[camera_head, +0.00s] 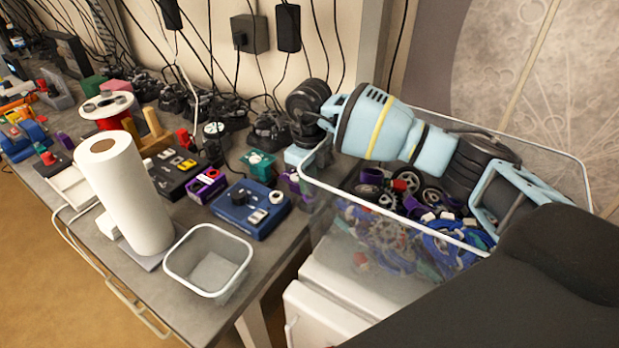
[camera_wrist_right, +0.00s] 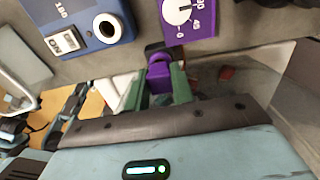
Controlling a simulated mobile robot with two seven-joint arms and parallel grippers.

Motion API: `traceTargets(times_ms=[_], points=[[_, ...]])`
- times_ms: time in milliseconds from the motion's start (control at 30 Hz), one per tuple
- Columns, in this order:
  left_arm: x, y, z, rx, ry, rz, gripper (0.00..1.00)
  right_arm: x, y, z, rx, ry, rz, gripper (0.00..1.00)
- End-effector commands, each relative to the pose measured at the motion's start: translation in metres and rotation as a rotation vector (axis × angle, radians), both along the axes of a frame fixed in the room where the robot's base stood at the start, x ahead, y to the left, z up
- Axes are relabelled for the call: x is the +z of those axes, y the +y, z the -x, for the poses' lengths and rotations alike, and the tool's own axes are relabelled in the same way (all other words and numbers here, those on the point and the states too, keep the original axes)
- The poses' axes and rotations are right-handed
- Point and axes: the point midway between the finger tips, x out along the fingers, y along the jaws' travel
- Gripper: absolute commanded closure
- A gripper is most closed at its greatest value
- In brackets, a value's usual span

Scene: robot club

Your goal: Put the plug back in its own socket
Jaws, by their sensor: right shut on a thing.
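My right gripper (camera_wrist_right: 160,88) shows in the right wrist view, its green fingers shut on a small purple plug (camera_wrist_right: 160,74) with a dark end. The plug lies just below the lower edge of a purple box (camera_wrist_right: 180,31) with a white dial. I cannot tell whether they touch. A blue box (camera_wrist_right: 85,35) with a white-ringed dark round opening and a white switch is to the left. It also shows in the head view (camera_head: 236,216). There, my light blue right wrist reaches in from the right; the fingertips and plug are not clear. My left gripper is not in view.
A clear bin (camera_head: 330,195) of wheels and parts stands at the right, below my right wrist. An empty grey container (camera_head: 208,268) and a paper roll (camera_head: 125,195) stand at the bench's front. Other devices and cables crowd the back.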

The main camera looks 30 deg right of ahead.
Motion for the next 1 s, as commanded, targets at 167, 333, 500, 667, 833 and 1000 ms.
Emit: traceTargets(times_ms=[167,333,500,667,833,1000], points=[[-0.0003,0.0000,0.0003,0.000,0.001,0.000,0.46,-0.0005,0.0002,0.0001,0.000,0.001,0.000,0.96],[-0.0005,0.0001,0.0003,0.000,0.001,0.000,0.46,-0.0012,0.0003,0.0002,0.001,0.001,0.000,0.96],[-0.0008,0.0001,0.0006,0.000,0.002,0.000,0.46,-0.0037,0.0002,0.0002,0.000,0.001,0.000,0.96],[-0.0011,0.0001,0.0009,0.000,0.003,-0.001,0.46,-0.0065,0.0001,0.0002,0.000,0.002,0.001,0.96],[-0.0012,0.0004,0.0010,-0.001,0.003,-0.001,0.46,-0.0085,0.0001,0.0002,0.000,0.001,0.001,0.96],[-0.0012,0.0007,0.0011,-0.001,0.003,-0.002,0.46,-0.0085,0.0001,0.0001,0.000,0.001,0.001,0.96]])
